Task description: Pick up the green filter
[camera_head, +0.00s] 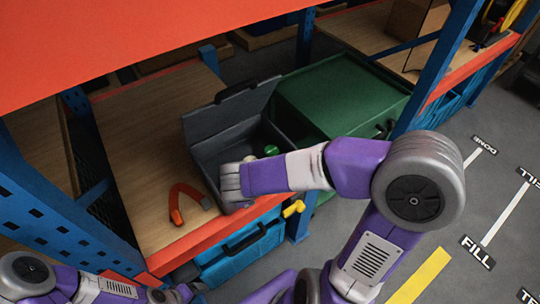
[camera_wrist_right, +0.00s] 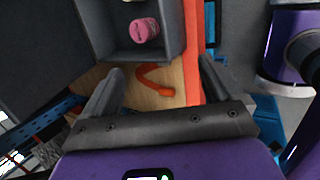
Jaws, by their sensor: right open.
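A small green round thing (camera_head: 271,150), likely the green filter, lies inside the open dark grey toolbox (camera_head: 205,158). A pale thing (camera_head: 249,158) is beside it, partly hidden by my right arm. My right gripper (camera_wrist_right: 160,84) is open and empty. In the head view its grey wrist end covers the toolbox's front part, and its fingers are hidden. The right wrist view shows a pink cylinder (camera_wrist_right: 144,30) in the box, but no green filter. My left arm is low at the left; its gripper is not clearly visible.
An orange-red hooked tool (camera_head: 184,203) lies on the wooden shelf left of the toolbox; it also shows in the right wrist view (camera_wrist_right: 154,80). A green case (camera_head: 340,95) stands to the right. The box's raised lid, blue rack posts and the orange upper shelf bound the space.

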